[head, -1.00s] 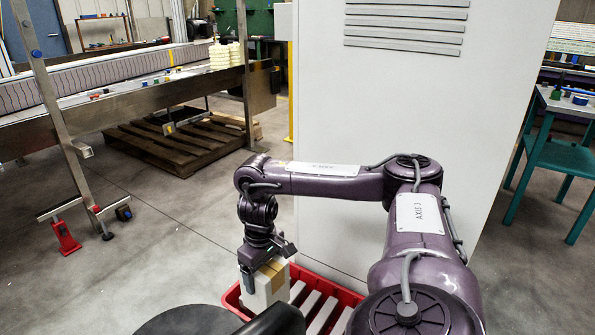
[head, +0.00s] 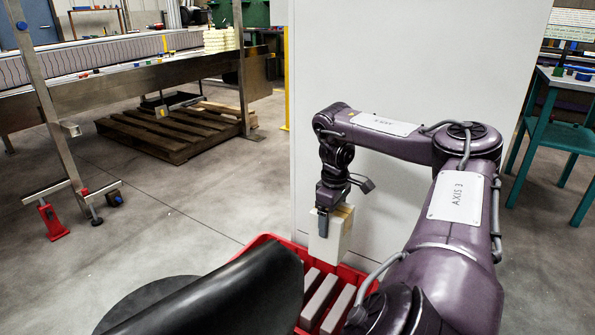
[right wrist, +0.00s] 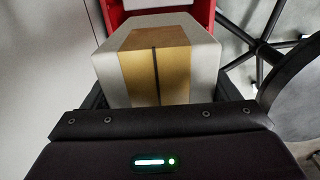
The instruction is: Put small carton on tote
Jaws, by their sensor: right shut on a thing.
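The small carton (head: 328,236) is white with a tan tape band and hangs upright in my right gripper (head: 335,208), above the back part of the red tote. In the right wrist view the carton (right wrist: 200,55) fills the space between the fingers, with the gripper (right wrist: 165,100) shut on it. The red tote (head: 262,240) stands on the floor, and its rim also shows in the right wrist view (right wrist: 113,14). The tote's near left part is hidden behind a black part in front. I cannot tell whether the carton touches anything in the tote. My left gripper is not in view.
Several pale bars (head: 318,300) lie side by side in the tote. A tall light-grey cabinet (head: 400,70) stands close behind it. A conveyor frame (head: 130,85) and a wooden pallet (head: 165,135) are at the back left. The floor at left is open.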

